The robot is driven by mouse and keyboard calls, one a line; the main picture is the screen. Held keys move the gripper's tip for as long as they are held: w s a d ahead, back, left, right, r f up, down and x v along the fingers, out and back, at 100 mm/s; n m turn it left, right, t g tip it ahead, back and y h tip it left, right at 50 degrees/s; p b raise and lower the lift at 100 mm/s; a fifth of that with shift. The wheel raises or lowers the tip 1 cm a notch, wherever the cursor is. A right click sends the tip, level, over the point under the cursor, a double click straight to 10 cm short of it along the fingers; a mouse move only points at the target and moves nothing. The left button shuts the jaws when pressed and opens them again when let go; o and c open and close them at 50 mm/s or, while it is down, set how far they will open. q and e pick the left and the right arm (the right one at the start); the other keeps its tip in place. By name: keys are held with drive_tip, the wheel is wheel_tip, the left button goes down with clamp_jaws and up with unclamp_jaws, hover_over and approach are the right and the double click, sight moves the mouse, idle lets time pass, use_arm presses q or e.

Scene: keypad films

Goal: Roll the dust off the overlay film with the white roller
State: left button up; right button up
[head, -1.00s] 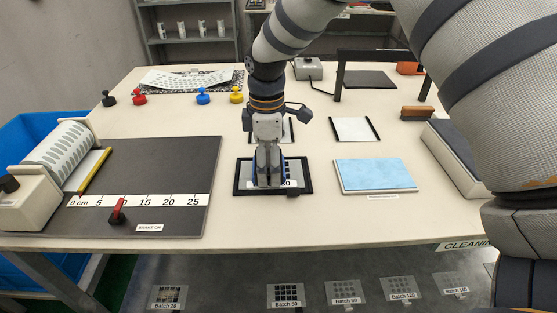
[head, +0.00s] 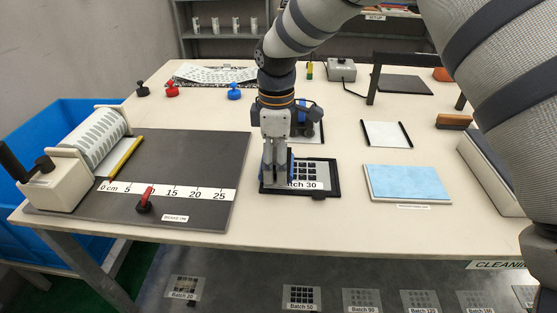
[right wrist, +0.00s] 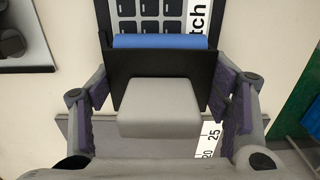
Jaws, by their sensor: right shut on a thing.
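The overlay film (head: 312,173), marked Batch 30 with dark squares, lies in a black frame (head: 333,192) near the table's front edge. My right gripper (head: 275,182) is shut on a roller and is at the left end of the film. In the right wrist view, the roller has a light grey handle block (right wrist: 160,108), a black bracket (right wrist: 122,68) and a blue cylinder (right wrist: 160,41) across the film (right wrist: 160,12). No white cylinder shows on it. Whether it touches the film is unclear. My left gripper is out of view.
A blue pad (head: 408,183) lies right of the frame, and a white sheet (head: 387,134) behind it. A dark ruler mat (head: 205,155) and a drum device (head: 90,150) stand left. A dark-and-blue object (head: 306,118) sits behind the gripper. Bare table separates frame and pad.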

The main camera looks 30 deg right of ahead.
wheel_tip(320, 180, up, 7)
drive_tip(key=shift+f+p, duration=0.1)
drive_tip(key=shift+p, duration=0.35)
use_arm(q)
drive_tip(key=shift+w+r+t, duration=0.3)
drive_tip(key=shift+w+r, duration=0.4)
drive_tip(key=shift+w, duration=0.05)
use_arm(e)
drive_tip(key=s+a+f+m, duration=0.1)
drive_tip(key=s, duration=0.1)
drive_tip(key=s+a+f+m, duration=0.1)
drive_tip(key=s+m, duration=0.1)
drive_tip(key=s+a+m, duration=0.1)
drive_tip(key=s+a, duration=0.1)
drive_tip(key=shift+f+m, duration=0.3)
drive_tip(key=shift+f, duration=0.1)
drive_tip(key=s+f+m, duration=0.1)
drive_tip(key=s+m, duration=0.1)
drive_tip(key=s, duration=0.1)
drive_tip(key=s+a+m, duration=0.1)
drive_tip(key=s+m, duration=0.1)
drive_tip(key=s, duration=0.1)
drive_tip(key=s+f+m, duration=0.1)
drive_tip(key=s+m, duration=0.2)
drive_tip(key=shift+s+a+f, duration=0.25)
drive_tip(key=shift+s+f, duration=0.1)
